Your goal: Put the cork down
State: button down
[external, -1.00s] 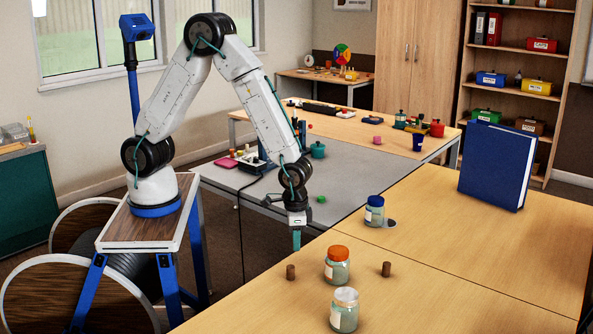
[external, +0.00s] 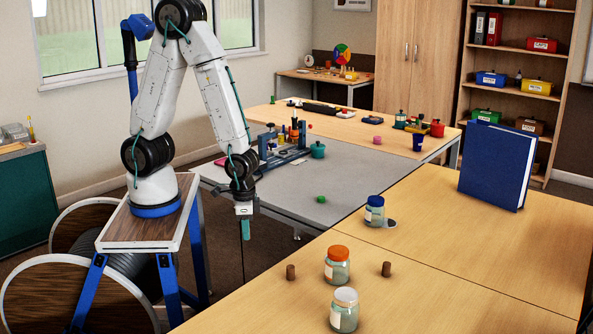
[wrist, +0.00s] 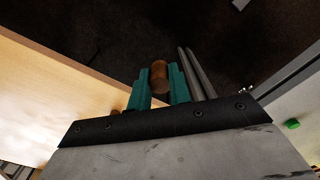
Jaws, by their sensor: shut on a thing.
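My gripper (external: 245,229) hangs over the gap between the grey table and the front wooden table, left of that table's edge. In the wrist view its two green fingers are shut on a brown cork (wrist: 159,75), which sits between the fingertips above a dark floor. The held cork cannot be made out in the external view. Two similar brown corks stand upright on the front wooden table (external: 440,310): a left one (external: 290,272) and a right one (external: 386,269).
An orange-lidded jar (external: 337,267) stands between the standing corks, a white-lidded jar (external: 344,312) nearer, and a blue-lidded jar (external: 375,212) farther back. A green piece (external: 321,199) lies on the grey table (external: 285,205). A blue binder (external: 495,165) stands at right.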

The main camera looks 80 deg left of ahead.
jog(key=w+a+n, duration=0.4)
jog(key=w+a, duration=0.3)
jog(key=a, duration=0.5)
jog(key=w+a+f+n, duration=0.1)
jog(key=w+a+n, duration=0.3)
jog(key=w+a, duration=0.4)
jog(key=w+a+f+n, duration=0.1)
jog(key=w+a+n, duration=0.4)
jog(key=a, duration=1.3)
jog(key=shift+w+a+f, duration=0.1)
jog(key=shift+w+f, duration=0.05)
jog(key=shift+w, duration=1.15)
jog(key=w+a+r+n, duration=0.1)
jog(key=a, duration=0.1)
jog(key=w+a+r+n, duration=0.1)
jog(key=w, duration=0.1)
jog(key=shift+w+a+r, duration=0.2)
jog(key=shift+a, duration=0.2)
jog(key=shift+s+d+r+n, duration=0.1)
jog(key=shift+s+n, duration=0.05)
jog(key=shift+n, duration=0.15)
send_over(348, 185)
jog(key=shift+f, duration=2.55)
